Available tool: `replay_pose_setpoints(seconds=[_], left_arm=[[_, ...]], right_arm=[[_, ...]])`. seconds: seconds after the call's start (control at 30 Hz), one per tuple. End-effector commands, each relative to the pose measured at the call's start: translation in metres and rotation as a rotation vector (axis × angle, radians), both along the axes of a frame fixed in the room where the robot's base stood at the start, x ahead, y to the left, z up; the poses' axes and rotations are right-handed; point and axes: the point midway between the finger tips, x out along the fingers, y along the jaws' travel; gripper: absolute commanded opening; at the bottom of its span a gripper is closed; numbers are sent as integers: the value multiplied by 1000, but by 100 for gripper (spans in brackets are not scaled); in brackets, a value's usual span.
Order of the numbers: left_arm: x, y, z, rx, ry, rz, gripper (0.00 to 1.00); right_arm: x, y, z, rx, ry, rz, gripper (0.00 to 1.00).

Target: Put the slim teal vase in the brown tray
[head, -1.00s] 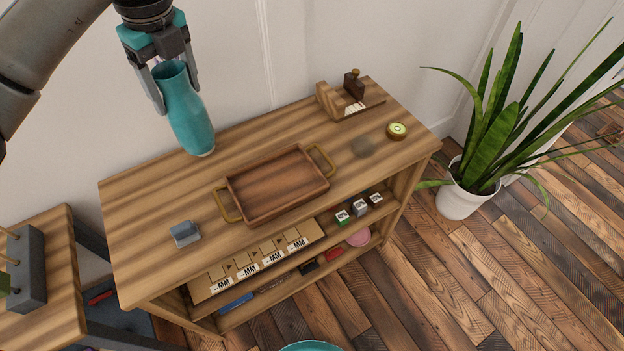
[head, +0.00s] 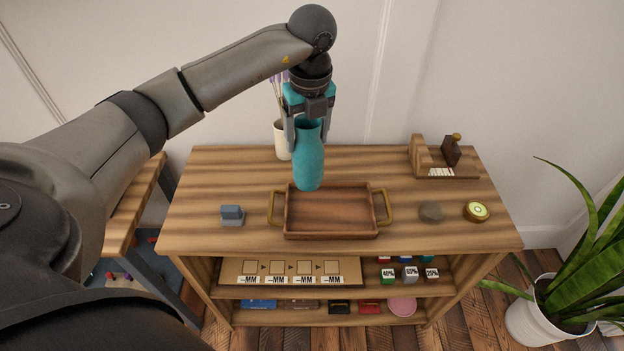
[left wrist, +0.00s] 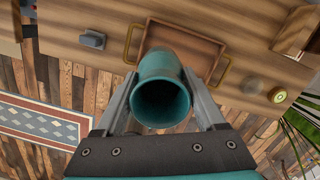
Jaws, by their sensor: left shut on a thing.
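The slim teal vase (head: 309,160) hangs upright in my left gripper (head: 308,122), which is shut on its neck. In the head view its base overlaps the back left part of the brown tray (head: 333,236); I cannot tell how high above it the base is. In the left wrist view I look into the open mouth of the vase (left wrist: 161,101), between the two fingers. The tray (left wrist: 146,38) shows behind it there. The tray is empty where visible, with a brass handle at each end. My right gripper is not in view.
A cream vase with purple flowers (head: 281,140) stands behind my left gripper. A small grey-blue block (head: 231,214) lies left of the tray. A stone (head: 431,211), a round green-topped tin (head: 477,211) and a wooden holder (head: 420,158) are to the right.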

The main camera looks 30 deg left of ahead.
Motion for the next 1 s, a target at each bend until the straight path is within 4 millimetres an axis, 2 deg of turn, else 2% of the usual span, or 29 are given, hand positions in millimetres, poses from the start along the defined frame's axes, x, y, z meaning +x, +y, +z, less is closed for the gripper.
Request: replay_pose_setpoints(seconds=[0.03, 0.1, 0.23, 0.47, 0.7, 1.0], left_arm=[[-1, 0, -16, -1, 4, 0, 0], [-1, 0, -33, -1, 4, 0, 0], [0, -1, -56, -1, 0, -1, 0], [0, -1, -72, -1, -1, -1, 0], [0, -1, -107, -1, 1, 0, 0], [1, -1, -109, -1, -3, -1, 0]], right_arm=[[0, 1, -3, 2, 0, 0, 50], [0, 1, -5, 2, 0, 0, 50], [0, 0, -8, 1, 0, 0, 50], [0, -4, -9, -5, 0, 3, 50], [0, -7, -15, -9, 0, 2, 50], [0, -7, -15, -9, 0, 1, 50]])
